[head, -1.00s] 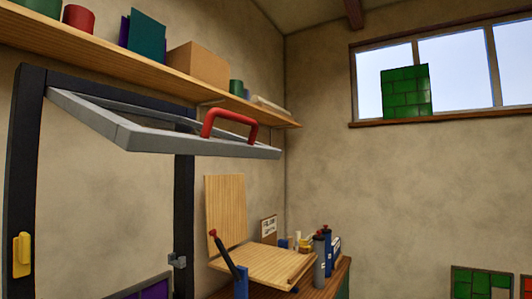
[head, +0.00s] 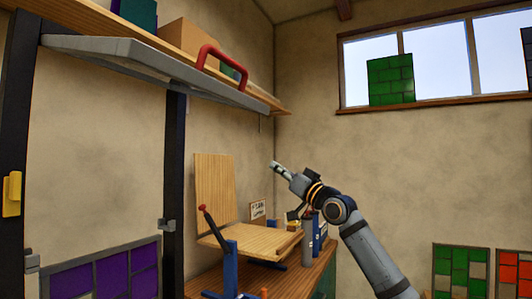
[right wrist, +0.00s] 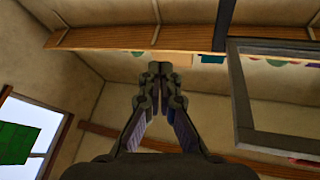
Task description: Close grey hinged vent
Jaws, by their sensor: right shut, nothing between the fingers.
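The grey hinged vent (head: 140,62) is swung up and stands far open, sticking out from the top of its dark frame (head: 174,190). I see it nearly edge-on in the head view. Its red handle (head: 222,58) is on the outer edge. My right gripper (head: 278,168) is shut and empty, right of and below the vent, apart from it. The right wrist view shows the shut fingers (right wrist: 159,75), with a grey framed panel (right wrist: 243,110), which looks like the vent, to their right. My left gripper is not in view.
A wooden shelf (head: 274,106) with boxes runs along the wall behind the vent. Below, a workbench (head: 318,266) holds a wooden board stand (head: 245,238) and bottles. Coloured glass panels (head: 460,270) stand at the lower right. Open air lies between my right gripper and the vent.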

